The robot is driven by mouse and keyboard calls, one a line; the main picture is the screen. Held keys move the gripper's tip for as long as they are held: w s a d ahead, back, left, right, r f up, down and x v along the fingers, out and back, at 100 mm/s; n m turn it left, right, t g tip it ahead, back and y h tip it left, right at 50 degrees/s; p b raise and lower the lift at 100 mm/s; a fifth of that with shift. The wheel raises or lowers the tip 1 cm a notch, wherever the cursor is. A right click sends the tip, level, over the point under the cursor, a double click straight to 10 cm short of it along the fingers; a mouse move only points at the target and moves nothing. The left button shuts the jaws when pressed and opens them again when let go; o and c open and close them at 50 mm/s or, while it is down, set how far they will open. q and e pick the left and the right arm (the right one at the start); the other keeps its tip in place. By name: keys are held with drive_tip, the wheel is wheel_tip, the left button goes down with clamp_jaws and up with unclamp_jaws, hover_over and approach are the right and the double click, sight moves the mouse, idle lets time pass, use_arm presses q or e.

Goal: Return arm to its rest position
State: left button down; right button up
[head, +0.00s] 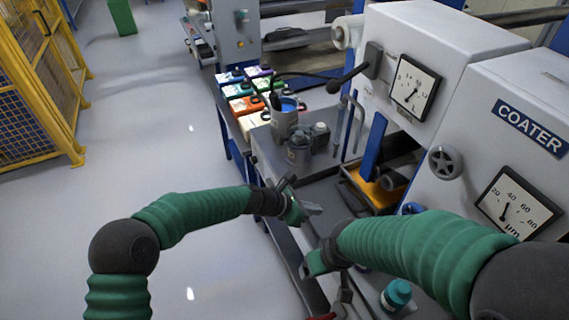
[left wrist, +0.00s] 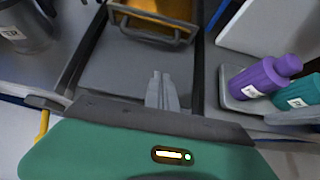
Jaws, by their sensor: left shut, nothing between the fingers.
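My left arm comes in from the left in the head view, and its gripper (head: 311,209) is at the front edge of the machine's grey bench. In the left wrist view, the gripper's fingers (left wrist: 160,90) are together with nothing between them, above a dark grey surface. My right arm crosses from the right. Its green gripper body (head: 316,263) points down beside the bench, just below the left gripper in the picture. The right fingertips do not show clearly.
A grey container with blue liquid (head: 286,120) and smaller grey pots (head: 300,150) stand on the bench. The coater's gauges (head: 415,85) rise at right. A purple bottle (left wrist: 258,78) shows in the left wrist view. The floor at left is clear.

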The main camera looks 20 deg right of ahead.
use_arm(q)
drive_tip(key=s+a+m+y, duration=0.2)
drive_tip(key=a+m, duration=0.2)
drive_tip(key=a, duration=0.5)
drive_tip(key=s+a+r+m+t+y, duration=0.15)
drive_tip(key=a+m, duration=0.25)
drive_tip(key=a, duration=0.4)
drive_tip(key=s+a+m+g+y, duration=0.1)
drive_tip(key=s+a+m+y, duration=0.2)
drive_tip(key=a, duration=0.6)
drive_tip(key=s+a+r+m+y, duration=0.1)
drive_tip(key=s+a+m, duration=0.3)
drive_tip(key=a, duration=0.5)
drive_tip(key=s+a+r+m+y+p, duration=0.1)
drive_tip(key=s+a+m, duration=0.3)
drive_tip(key=s+a, duration=0.4)
drive_tip(key=shift+a+r+m+t+y, duration=0.35)
drive_tip(key=shift+a+y, duration=0.25)
drive_tip(key=shift+y, duration=0.15)
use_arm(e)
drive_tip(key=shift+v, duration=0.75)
use_arm(q)
drive_tip(key=shift+f, duration=0.1)
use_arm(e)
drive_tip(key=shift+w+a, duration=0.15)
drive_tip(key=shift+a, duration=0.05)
